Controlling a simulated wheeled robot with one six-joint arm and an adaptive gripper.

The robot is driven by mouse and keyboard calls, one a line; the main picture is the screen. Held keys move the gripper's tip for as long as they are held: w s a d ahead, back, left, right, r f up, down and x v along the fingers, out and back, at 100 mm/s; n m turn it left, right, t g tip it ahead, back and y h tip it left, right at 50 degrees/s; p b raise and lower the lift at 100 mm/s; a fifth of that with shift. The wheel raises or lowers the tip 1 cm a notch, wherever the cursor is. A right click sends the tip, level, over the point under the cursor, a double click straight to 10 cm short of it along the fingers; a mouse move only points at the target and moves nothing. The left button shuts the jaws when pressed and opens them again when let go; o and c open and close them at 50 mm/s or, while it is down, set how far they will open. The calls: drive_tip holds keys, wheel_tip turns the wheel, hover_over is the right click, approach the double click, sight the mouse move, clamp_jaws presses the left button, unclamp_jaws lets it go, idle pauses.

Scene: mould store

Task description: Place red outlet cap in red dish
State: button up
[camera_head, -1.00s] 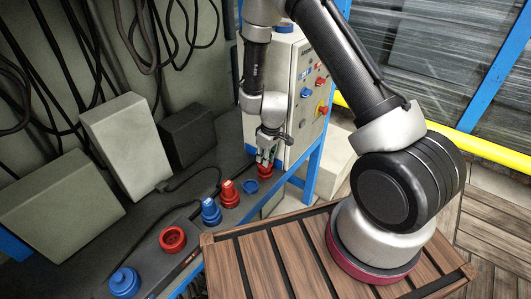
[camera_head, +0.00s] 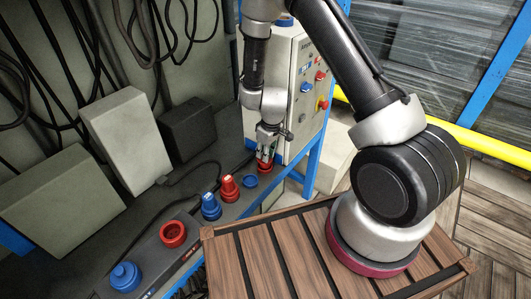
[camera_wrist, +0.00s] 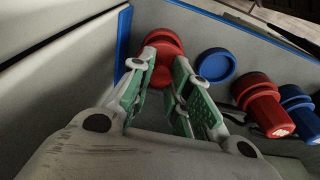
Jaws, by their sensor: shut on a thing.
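My gripper (camera_head: 266,160) is at the far end of the shelf, shut on a red outlet cap (camera_wrist: 161,76), which shows between the green finger pads in the wrist view. A round red rim (camera_wrist: 165,42) shows just beyond the fingertips, and red (camera_head: 264,168) shows under them in the head view. The fingers hide much of this, so I cannot tell whether the held cap touches a red dish below. Nearer along the shelf, a round red piece with a dark hollow (camera_head: 173,234) stands between blue pieces.
A shallow blue dish (camera_head: 250,181) lies beside my gripper. A red stepped cap (camera_head: 229,188) and a blue stepped cap (camera_head: 210,207) stand upright nearby. A blue piece (camera_head: 125,276) is at the near end. A control box (camera_head: 300,90) with buttons rises close behind my gripper.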

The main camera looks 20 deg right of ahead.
drive_tip(key=shift+f, duration=0.75)
idle(0.8)
drive_tip(key=o, duration=0.9)
drive_tip(key=o, duration=0.4)
drive_tip(key=shift+r, duration=3.75)
drive_tip(key=shift+s, duration=0.1)
